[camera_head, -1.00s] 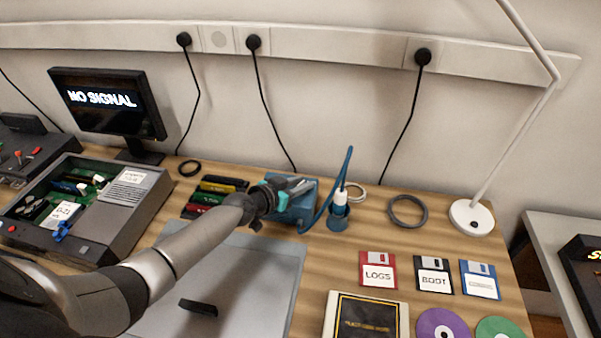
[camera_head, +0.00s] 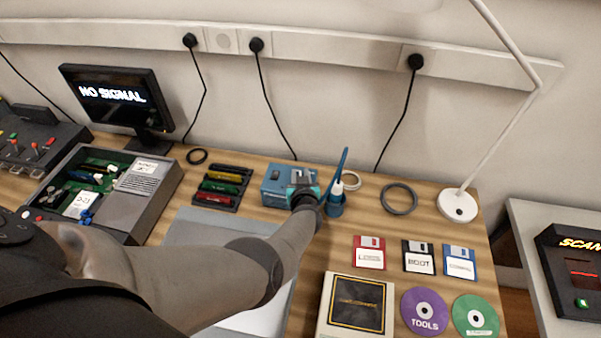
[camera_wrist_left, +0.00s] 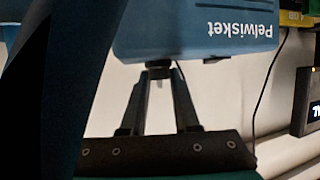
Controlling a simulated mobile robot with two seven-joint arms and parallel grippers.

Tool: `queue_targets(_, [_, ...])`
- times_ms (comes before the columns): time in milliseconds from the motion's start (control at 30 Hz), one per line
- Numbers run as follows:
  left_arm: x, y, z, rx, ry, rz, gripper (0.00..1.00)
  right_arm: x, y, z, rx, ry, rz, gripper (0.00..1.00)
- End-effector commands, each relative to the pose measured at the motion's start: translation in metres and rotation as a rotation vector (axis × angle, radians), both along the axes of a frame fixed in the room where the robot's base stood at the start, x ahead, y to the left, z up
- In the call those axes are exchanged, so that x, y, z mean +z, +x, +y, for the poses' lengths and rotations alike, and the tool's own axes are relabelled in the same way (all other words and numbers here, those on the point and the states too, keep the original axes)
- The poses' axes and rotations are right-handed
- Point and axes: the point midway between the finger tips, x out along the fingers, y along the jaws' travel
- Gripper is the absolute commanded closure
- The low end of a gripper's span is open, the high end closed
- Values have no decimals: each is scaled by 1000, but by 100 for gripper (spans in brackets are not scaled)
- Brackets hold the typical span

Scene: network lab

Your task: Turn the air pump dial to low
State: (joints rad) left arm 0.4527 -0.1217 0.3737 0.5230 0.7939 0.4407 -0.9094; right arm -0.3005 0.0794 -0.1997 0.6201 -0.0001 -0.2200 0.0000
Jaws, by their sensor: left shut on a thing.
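The air pump is a blue box (camera_head: 274,183) at the back middle of the table. In the left wrist view the pump (camera_wrist_left: 205,30) shows upside down with the lettering "Pelwisket". My left gripper (camera_head: 302,178) is at the right part of the pump in the head view. In the left wrist view its fingers (camera_wrist_left: 160,82) converge and are shut on the small dark dial (camera_wrist_left: 159,70) at the pump's edge. The dial's setting marks cannot be read, and my gripper hides the dial in the head view. My right gripper is not in view.
A blue holder (camera_head: 335,205) with a tool stands close to the pump's right. A tray of coloured cartridges (camera_head: 221,186) lies to its left. A grey ring (camera_head: 399,198), a lamp base (camera_head: 458,205) and floppy disks (camera_head: 418,257) are farther right. My arm covers much of the grey mat (camera_head: 200,228).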

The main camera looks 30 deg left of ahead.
Motion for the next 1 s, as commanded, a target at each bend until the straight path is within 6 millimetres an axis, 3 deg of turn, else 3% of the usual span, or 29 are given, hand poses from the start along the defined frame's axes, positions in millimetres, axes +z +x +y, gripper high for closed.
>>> queue_targets(400, [-4, 1, -2, 306, -4, 0, 100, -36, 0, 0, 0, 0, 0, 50])
queue_targets(1000, [0, 1, 0, 421, -1, -1, 100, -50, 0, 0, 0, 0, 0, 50])
